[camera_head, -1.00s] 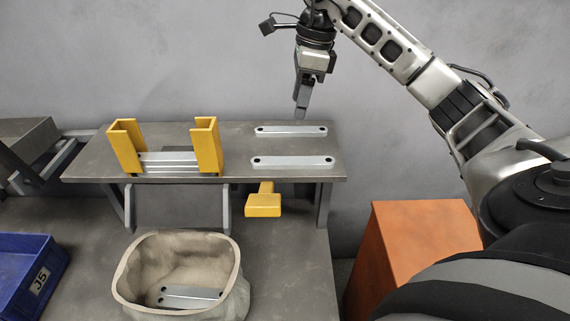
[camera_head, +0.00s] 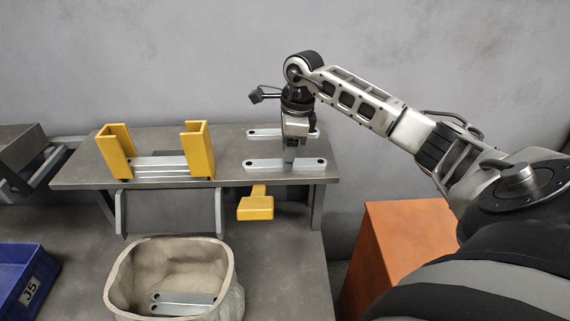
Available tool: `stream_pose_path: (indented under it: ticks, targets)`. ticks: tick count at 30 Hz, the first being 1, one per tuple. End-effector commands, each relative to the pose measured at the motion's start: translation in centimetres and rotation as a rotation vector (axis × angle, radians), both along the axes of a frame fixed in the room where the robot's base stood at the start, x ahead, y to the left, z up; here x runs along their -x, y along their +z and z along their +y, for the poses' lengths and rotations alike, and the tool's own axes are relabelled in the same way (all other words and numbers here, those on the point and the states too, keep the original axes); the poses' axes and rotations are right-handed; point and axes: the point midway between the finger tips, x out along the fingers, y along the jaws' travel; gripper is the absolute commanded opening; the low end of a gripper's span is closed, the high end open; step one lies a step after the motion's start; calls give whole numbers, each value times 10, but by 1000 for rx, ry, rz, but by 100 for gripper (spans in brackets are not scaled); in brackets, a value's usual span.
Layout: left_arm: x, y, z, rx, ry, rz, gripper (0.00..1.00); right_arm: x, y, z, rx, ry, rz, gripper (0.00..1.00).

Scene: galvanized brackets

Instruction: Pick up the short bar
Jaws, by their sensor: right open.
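Two flat grey bars with a dark hole at each end lie on the right part of the raised shelf. The front bar (camera_head: 262,165) looks slightly longer in the picture than the back bar (camera_head: 264,133); I cannot tell surely which is the short bar. My right gripper (camera_head: 289,167) points down with its fingertips over the middle of the front bar. It hides part of both bars. It is open; whether it touches the front bar is unclear. My left gripper is not in view.
A yellow holder (camera_head: 199,152) with stacked bars (camera_head: 160,166) stands left on the shelf (camera_head: 228,150). A yellow handle (camera_head: 256,207) juts out below the shelf edge. A beige bin (camera_head: 122,268) holds bars. A blue crate (camera_head: 28,285) is at left, an orange box (camera_head: 400,235) at right.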

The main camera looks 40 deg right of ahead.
Motion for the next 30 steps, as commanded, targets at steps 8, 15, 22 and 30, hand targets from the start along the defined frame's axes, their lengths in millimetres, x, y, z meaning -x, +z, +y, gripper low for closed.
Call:
stream_pose_path:
  ticks: [8, 15, 22, 30]
  targets:
    - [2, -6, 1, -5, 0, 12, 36, -2, -20, 2, 1, 0, -2, 55]
    - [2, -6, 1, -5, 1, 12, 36, -2, -20, 2, 0, 0, -1, 30]
    - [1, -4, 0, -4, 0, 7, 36, -3, -19, 2, 0, 0, -4, 0]
    - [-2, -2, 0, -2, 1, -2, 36, -3, -14, 2, 0, 0, -5, 0]
